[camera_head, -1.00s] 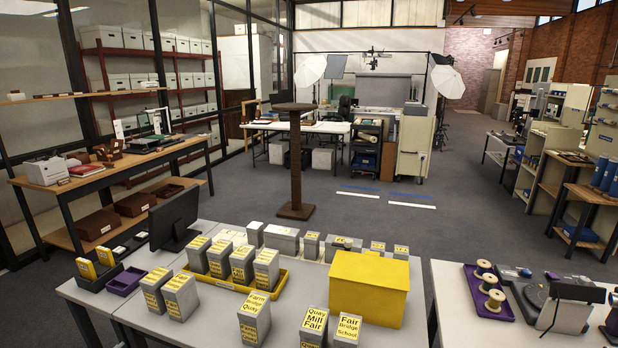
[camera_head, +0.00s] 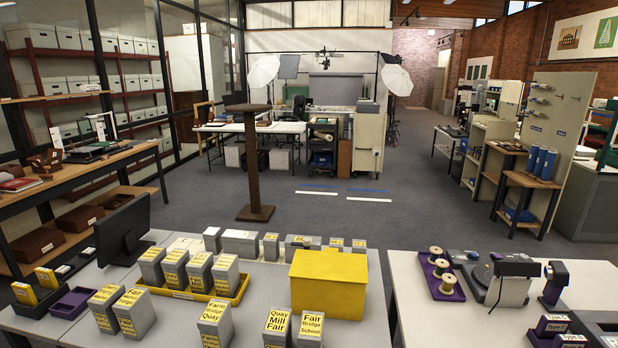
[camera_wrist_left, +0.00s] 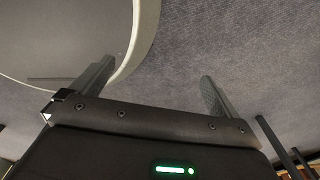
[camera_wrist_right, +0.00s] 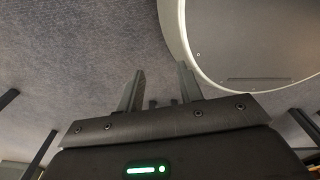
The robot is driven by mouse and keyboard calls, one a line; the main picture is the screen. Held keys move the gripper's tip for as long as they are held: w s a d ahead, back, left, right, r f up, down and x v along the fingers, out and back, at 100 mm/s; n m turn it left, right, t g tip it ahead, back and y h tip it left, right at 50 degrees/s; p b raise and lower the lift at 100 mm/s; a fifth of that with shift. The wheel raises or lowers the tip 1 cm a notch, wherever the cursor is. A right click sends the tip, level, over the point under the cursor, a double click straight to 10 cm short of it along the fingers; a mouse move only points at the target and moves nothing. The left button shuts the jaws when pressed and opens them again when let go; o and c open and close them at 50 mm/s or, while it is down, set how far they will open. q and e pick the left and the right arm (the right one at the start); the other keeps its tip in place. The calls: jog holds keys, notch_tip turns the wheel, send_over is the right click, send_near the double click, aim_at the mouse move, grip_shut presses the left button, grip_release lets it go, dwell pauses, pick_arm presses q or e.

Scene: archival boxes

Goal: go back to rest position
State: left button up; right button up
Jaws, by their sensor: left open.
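Neither of my arms shows in the head view. In the left wrist view my left gripper (camera_wrist_left: 155,90) is open wide, with nothing between its fingers, over grey carpet and a pale rounded body at left. In the right wrist view my right gripper (camera_wrist_right: 160,85) has its fingers apart by a smaller gap, with nothing held between them. Grey carpet and a similar rounded rim lie around it. In the head view, grey boxes with yellow labels (camera_head: 214,322) stand on the near table (camera_head: 180,325), some in a yellow tray (camera_head: 190,295).
A yellow box (camera_head: 328,285) stands at the near table's right side, and a dark monitor (camera_head: 122,230) at its left. A second table (camera_head: 420,318) at right holds a purple tray with spools (camera_head: 440,275) and devices. A brown stand (camera_head: 256,165) rises from open carpet beyond.

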notch_tip(320, 180, down, 9)
jog(key=d+b, duration=0.2)
jog(key=b, duration=0.7)
jog(key=shift+w, duration=0.35)
